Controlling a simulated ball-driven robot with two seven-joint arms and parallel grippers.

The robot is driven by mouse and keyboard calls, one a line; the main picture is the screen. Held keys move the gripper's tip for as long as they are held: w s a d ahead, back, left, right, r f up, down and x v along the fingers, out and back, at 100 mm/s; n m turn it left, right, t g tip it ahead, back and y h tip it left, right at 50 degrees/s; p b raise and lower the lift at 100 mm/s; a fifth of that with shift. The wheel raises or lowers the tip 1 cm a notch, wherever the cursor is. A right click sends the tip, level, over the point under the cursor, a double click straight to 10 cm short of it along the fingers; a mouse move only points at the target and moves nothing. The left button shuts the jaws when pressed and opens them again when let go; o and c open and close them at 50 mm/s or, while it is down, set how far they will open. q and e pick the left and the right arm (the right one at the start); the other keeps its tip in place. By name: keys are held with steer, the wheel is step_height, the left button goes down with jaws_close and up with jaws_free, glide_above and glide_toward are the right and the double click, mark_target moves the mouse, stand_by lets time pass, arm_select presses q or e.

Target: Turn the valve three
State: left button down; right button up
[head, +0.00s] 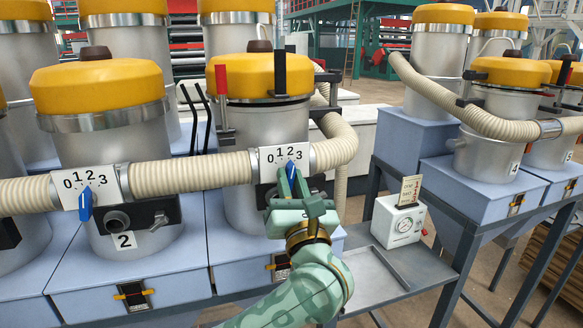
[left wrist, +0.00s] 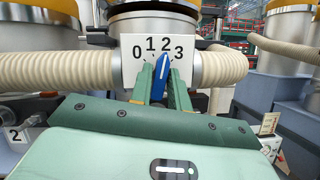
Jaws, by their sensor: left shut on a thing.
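The valve held by my left gripper has a white dial plate (head: 284,158) marked 0 to 3 and a blue knob (head: 291,170). It sits on the beige hose in front of a yellow-lidded hopper (head: 262,75). Any number label on this hopper is hidden behind my gripper. My left gripper (head: 292,181) is shut on the blue knob, with a green finger on each side. In the left wrist view the knob (left wrist: 160,72) stands between the fingers (left wrist: 161,80), its tip up near the 2. My right gripper is not in view.
A hopper labelled 2 (head: 124,240) stands to the left with its own dial plate (head: 92,187) and blue knob (head: 85,205). A small white gauge box (head: 398,222) stands on a grey metal shelf (head: 385,275) at right. More hoppers stand behind and far right.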

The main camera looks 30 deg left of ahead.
arm_select(q)
steer(key=m+h+p, duration=0.1)
steer(key=m+p, duration=0.1)
steer(key=m+t+h+p, duration=0.1)
steer(key=m+p, duration=0.2)
steer(key=m+h+p, duration=0.1)
steer(key=m+p, duration=0.1)
steer(key=p, duration=0.1)
steer(key=shift+a+r+m+t+h, duration=0.1)
steer(key=shift+r+m+t+h, duration=0.2)
steer(key=shift+m+t, duration=0.1)
steer(key=shift+s+f+m+h+p, duration=0.1)
steer(key=shift+f+m+h+p, duration=0.15)
steer(key=shift+m+p, duration=0.7)
steer(key=c, duration=1.4)
jaws_free()
steer(key=shift+c, duration=0.2)
steer(key=b+v, duration=0.2)
steer(key=v, duration=1.4)
steer(key=shift+s, duration=0.2)
